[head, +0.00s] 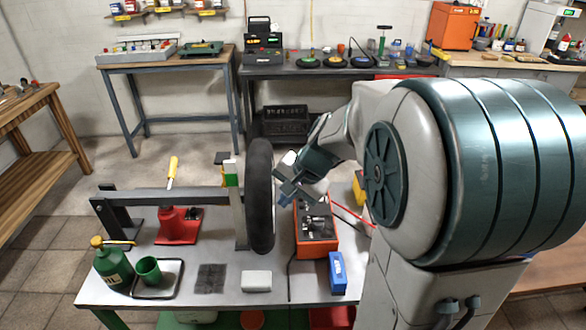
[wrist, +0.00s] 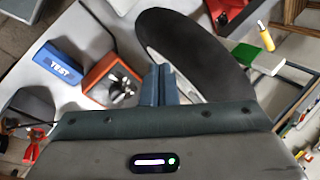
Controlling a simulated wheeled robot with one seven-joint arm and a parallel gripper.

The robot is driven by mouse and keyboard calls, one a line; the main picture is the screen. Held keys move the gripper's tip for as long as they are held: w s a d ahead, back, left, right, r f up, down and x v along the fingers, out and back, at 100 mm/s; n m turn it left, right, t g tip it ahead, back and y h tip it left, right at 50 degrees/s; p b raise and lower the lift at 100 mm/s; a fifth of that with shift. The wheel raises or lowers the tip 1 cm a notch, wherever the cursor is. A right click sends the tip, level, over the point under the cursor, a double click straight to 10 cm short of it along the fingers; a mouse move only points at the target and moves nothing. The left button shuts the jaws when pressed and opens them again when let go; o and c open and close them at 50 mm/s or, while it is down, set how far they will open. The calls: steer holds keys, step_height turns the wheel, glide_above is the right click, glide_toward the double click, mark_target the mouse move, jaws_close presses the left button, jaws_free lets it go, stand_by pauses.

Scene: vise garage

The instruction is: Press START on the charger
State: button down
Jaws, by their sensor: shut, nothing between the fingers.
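No label reading START or charger can be made out, so I cannot tell for certain which device is the charger. An orange-red box (head: 317,243) with a dark top and metallic parts sits on the near table; it also shows in the wrist view (wrist: 97,88). My gripper (head: 284,197) is shut and empty. It is above the near table, between the wheel and the orange-red box; its fingers show in the wrist view (wrist: 158,84).
A black-tyred wheel (head: 260,195) stands upright close to the left of my gripper. A blue box (head: 337,272), marked TEST in the wrist view (wrist: 62,62), lies in front of the orange-red box. A green bottle (head: 112,266) and green cup (head: 149,270) stand at the left.

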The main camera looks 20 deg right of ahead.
steer(key=w+d+f+m+t, duration=0.25)
steer(key=w+d+m, duration=0.4)
steer(key=w, duration=0.35)
steer(key=m+t+p, duration=0.2)
steer(key=m, duration=0.4)
glide_above(323, 199)
step_height(323, 199, down, 5)
steer(key=shift+f, duration=0.15)
steer(key=shift+f+b, duration=0.15)
steer(key=shift+b, duration=0.2)
step_height(323, 199, down, 7)
steer(key=b, duration=0.5)
steer(key=shift+f+b, duration=0.75)
steer(key=shift+b, duration=0.15)
steer(key=shift+f, duration=0.1)
steer(key=shift+f+b, duration=0.35)
steer(key=shift+b, duration=0.25)
